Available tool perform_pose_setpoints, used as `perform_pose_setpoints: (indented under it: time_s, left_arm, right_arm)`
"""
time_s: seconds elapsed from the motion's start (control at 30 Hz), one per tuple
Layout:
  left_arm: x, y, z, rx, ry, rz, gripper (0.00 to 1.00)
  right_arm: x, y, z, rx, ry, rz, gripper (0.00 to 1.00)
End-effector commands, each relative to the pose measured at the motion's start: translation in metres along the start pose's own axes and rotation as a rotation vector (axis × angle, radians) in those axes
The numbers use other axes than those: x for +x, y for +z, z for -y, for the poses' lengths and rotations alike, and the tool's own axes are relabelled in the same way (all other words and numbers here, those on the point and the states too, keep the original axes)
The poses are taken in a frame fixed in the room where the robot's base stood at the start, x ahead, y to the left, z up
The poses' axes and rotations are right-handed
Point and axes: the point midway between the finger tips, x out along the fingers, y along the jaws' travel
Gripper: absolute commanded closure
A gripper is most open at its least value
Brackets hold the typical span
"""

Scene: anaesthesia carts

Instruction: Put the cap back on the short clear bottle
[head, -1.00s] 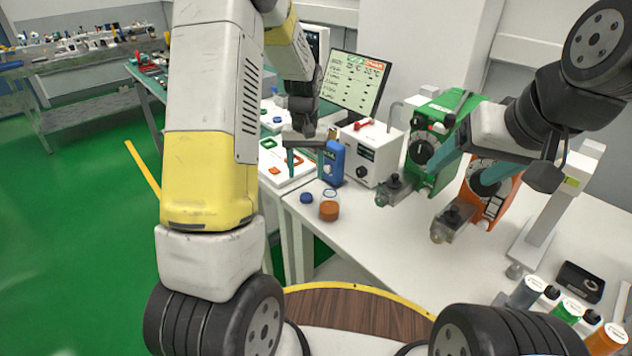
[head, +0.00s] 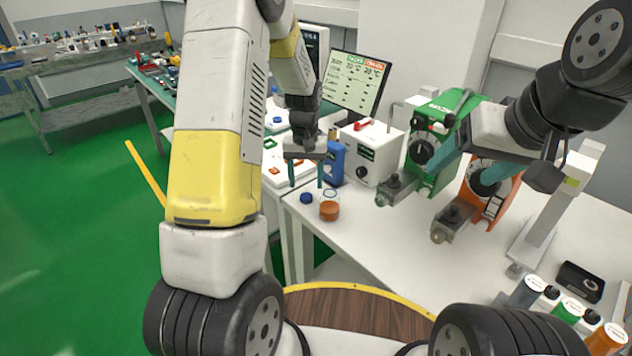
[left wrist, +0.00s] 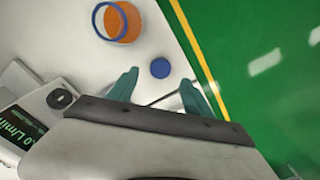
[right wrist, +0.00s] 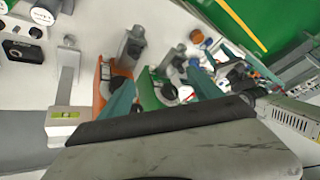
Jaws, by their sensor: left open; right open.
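The short clear bottle (head: 329,211) has orange contents and a blue ring at its top. It stands uncapped near the white table's left edge, and its open top shows in the left wrist view (left wrist: 122,24). The blue cap (head: 306,198) lies on the table just left of it, also in the left wrist view (left wrist: 160,68). My left gripper (head: 306,184) is open and empty, above and behind the cap. In the left wrist view the cap appears just beyond the gap between the fingertips (left wrist: 158,84). My right gripper (head: 467,166) is open and empty, by the green and orange devices.
A blue device (head: 334,163) and a white box (head: 370,153) stand behind the bottle. Green (head: 440,125) and orange (head: 492,190) devices stand to the right. Several capped bottles (head: 567,312) stand at the front right.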

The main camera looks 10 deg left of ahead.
Motion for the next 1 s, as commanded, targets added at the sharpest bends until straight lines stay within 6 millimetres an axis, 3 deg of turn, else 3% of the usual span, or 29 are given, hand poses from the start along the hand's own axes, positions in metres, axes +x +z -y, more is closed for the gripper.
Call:
perform_pose_setpoints:
  time_s: [0.1,0.3,0.67,0.9,1.0]
  left_arm:
    - [0.021,0.003,0.000,0.000,-0.001,0.006,0.41]
    - [0.043,0.003,0.000,0.000,0.000,0.004,0.41]
    - [0.044,0.003,0.000,0.000,0.000,0.002,0.41]
    - [0.044,0.003,0.000,0.000,0.000,0.002,0.86]
    - [0.044,0.003,0.000,0.000,0.000,0.002,1.00]
  right_arm:
    - [0.000,0.000,0.000,0.000,0.000,0.000,0.26]
    - [0.000,0.000,0.000,0.000,0.000,0.000,0.26]
    - [0.000,0.000,0.000,0.000,0.000,0.000,0.26]
    - [0.000,0.000,0.000,0.000,0.000,0.000,0.26]
    - [0.000,0.000,0.000,0.000,0.000,0.000,0.26]
